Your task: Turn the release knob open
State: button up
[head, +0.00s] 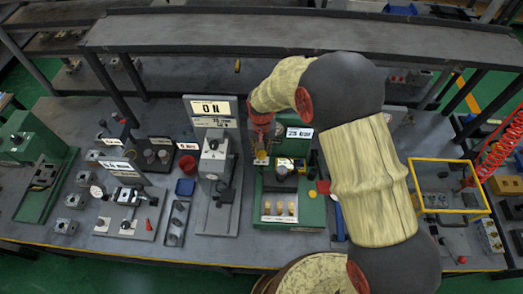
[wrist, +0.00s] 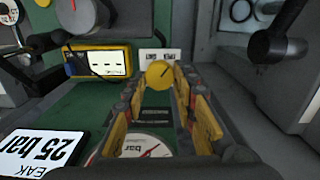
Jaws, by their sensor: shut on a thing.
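The release knob is a round yellow knob with a dark mark, seen in the wrist view (wrist: 160,74) at the far end of my fingers. My gripper (wrist: 161,84) has one finger on each side of it and is shut on it. In the head view my gripper (head: 261,142) reaches down at the back left of the green test stand (head: 313,213). The yellow knob (head: 261,156) shows just below the fingers there. My fingers partly hide the knob's base. A dial gauge marked bar (wrist: 146,146) lies below and between the fingers.
A "25 bar" sign (head: 299,133) stands close to my gripper's right. A yellow meter (wrist: 97,62) and a dark handle (wrist: 275,45) flank the fingers in the wrist view. A yellow-framed box (head: 450,162) stands at right.

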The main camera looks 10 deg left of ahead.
aim_at(261, 153)
jog(key=o, duration=1.2)
jog(key=shift+c, duration=0.2)
notch_tip(261, 153, up, 12)
